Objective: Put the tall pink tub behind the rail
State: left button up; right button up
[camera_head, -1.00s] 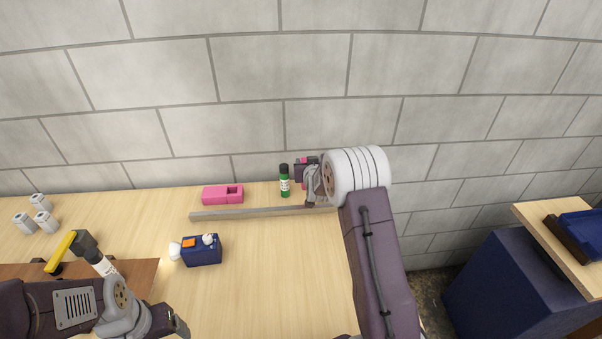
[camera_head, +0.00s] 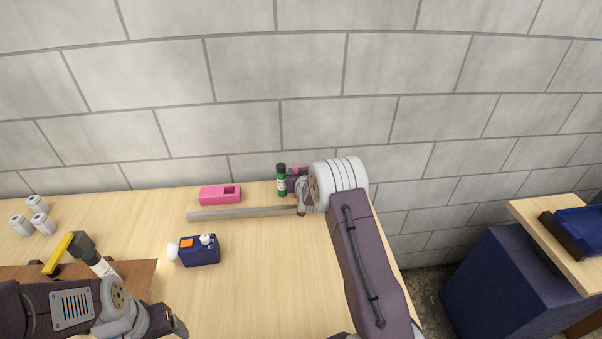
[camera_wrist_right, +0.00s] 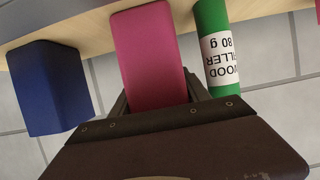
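The tall pink tub (camera_wrist_right: 150,60) is between the fingers of my right gripper (camera_wrist_right: 160,95) in the right wrist view, and the fingers lie along its sides. In the head view only a small pink part of the tub (camera_head: 295,170) shows; my right arm hides the rest. My right gripper (camera_head: 293,182) is at the right end of the grey rail (camera_head: 240,213), beside the green tube. I cannot tell whether the tub touches the table. My left gripper (camera_head: 179,326) is low at the left, its fingers not clear.
The green-and-white tube (camera_head: 281,181) stands close beside the tub. A blue block (camera_wrist_right: 48,90) is on its other side in the wrist view. A pink box (camera_head: 220,194) lies behind the rail, a navy box (camera_head: 200,251) in front. The wall (camera_head: 250,130) is close behind.

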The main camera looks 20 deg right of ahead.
jog(key=shift+r, duration=0.1)
